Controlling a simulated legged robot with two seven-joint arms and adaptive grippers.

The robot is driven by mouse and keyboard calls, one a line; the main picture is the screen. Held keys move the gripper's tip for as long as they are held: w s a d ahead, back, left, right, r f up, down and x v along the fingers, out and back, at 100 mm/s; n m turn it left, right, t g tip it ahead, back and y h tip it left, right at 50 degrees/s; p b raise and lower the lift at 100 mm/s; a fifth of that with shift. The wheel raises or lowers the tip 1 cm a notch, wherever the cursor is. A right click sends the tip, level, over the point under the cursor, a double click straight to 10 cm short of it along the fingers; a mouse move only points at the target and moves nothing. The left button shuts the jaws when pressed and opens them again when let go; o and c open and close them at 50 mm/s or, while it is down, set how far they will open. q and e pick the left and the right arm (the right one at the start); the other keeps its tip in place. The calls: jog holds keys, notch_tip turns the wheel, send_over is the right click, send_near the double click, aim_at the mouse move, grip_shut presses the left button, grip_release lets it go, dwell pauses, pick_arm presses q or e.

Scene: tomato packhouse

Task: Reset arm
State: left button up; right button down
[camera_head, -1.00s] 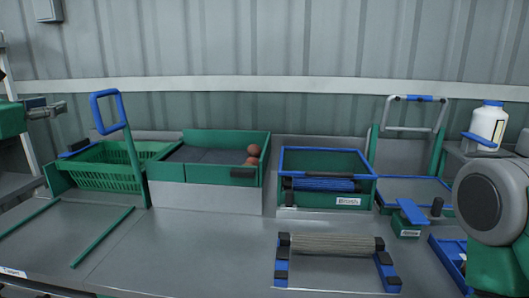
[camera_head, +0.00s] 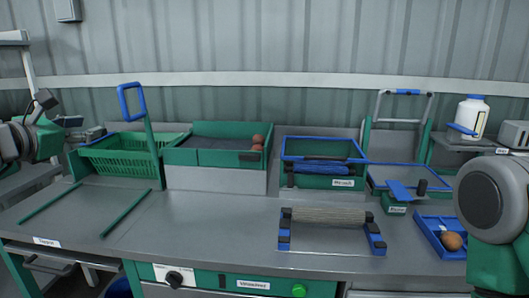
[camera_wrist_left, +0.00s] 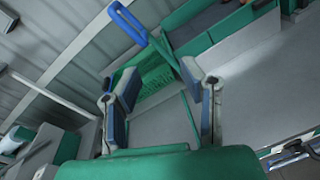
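My left gripper (camera_head: 60,111) is at the far left in the head view, above the left end of the bench. In the left wrist view it is open (camera_wrist_left: 160,100), with its two blue-padded fingers wide apart and nothing between them. Beyond the fingers a green basket (camera_wrist_left: 155,77) and grey bench surface show, apart from them. My right arm's grey joint and green link stand at the right edge of the head view; the right gripper is out of view.
The bench's left-middle surface is clear.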

pick_arm(q)
jog(key=s+d+f+m+g+h, duration=0.15)
jog(key=d+f+m+g, duration=0.25)
jog(key=d+f+m, duration=0.7)
jog(key=s+d+f+m+g, duration=0.2)
jog(key=s+d+f, duration=0.2)
jog(key=f, duration=0.7)
jog(key=s+d+f+m+g, duration=0.2)
jog(key=s+d+f, duration=0.15)
jog(key=f, duration=0.65)
jog(key=s+f+m+g+y, duration=0.1)
jog(key=s+f+m+g, duration=0.55)
jog(key=s+f, duration=0.75)
jog(key=s+a+f+m+y, duration=0.1)
jog(key=s+a+f+m, duration=0.1)
jog(key=s+m, duration=0.2)
jog(key=s+a+f+m+g+y, duration=0.1)
jog(key=s+m, duration=0.4)
jog(key=s, duration=0.5)
jog(key=shift+s+a+f, duration=0.3)
jog(key=shift+a+f, duration=0.25)
jog(key=shift+f, duration=0.2)
jog(key=shift+m+g+y, duration=0.25)
